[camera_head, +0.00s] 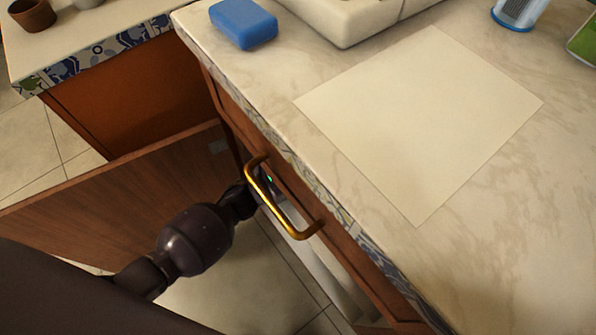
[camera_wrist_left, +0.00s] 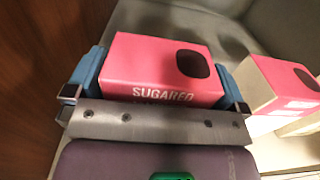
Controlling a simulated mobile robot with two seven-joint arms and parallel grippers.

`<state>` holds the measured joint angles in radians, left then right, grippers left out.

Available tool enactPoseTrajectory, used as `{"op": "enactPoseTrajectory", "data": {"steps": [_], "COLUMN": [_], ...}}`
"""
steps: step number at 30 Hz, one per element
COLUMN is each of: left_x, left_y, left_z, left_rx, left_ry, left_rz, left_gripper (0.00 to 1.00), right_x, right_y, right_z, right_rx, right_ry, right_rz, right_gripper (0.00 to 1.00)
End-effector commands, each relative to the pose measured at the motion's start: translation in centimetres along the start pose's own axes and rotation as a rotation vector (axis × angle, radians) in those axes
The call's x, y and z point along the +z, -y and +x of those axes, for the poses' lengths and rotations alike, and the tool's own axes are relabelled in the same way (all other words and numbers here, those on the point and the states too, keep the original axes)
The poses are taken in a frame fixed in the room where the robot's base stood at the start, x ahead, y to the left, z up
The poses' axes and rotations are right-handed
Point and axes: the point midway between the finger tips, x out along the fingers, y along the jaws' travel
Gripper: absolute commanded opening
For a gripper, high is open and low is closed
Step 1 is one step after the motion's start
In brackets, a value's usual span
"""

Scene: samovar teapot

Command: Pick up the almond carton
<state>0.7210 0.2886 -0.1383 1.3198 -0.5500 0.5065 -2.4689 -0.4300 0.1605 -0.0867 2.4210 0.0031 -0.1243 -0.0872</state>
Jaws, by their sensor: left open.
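A pink carton (camera_wrist_left: 145,68) printed "SUGARED" is in the left wrist view; a second line of print is mostly hidden by my gripper, so the word almond cannot be read. My left gripper (camera_wrist_left: 158,82) is open, with its blue-padded fingers on either side of this carton. In the head view my left arm reaches past the cabinet's open door into the space under the counter, where its fingers and the carton are hidden. My right gripper is not in view.
A second pink and white carton (camera_wrist_left: 285,90) stands close to the right finger. The wooden cabinet door (camera_head: 120,195) stands open. A brass handle (camera_head: 280,205) sticks out just above my left wrist. The marble counter (camera_head: 520,200) holds a blue sponge (camera_head: 243,22) and a pale sheet (camera_head: 420,115).

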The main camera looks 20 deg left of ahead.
Motion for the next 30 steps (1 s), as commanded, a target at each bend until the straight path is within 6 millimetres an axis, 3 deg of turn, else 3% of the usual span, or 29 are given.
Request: {"op": "enactPoseTrajectory", "data": {"steps": [8,17,25,30], "left_x": [0.1,0.1,0.4,2.5], "left_y": [0.0,0.0,-0.1,-0.2], "left_z": [0.4,0.4,0.4,0.6], "left_rx": [0.000,0.000,0.000,-0.001], "left_ry": [0.000,0.002,0.002,0.010], "left_rz": [0.001,0.001,0.002,0.007], "left_gripper": [1.00,0.58,0.58,0.58], "right_x": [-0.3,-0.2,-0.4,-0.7], "right_y": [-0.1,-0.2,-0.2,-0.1], "right_z": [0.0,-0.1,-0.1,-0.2], "right_rx": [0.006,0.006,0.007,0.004], "right_ry": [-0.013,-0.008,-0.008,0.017], "right_rz": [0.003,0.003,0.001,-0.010], "right_gripper": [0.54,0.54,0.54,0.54]}}
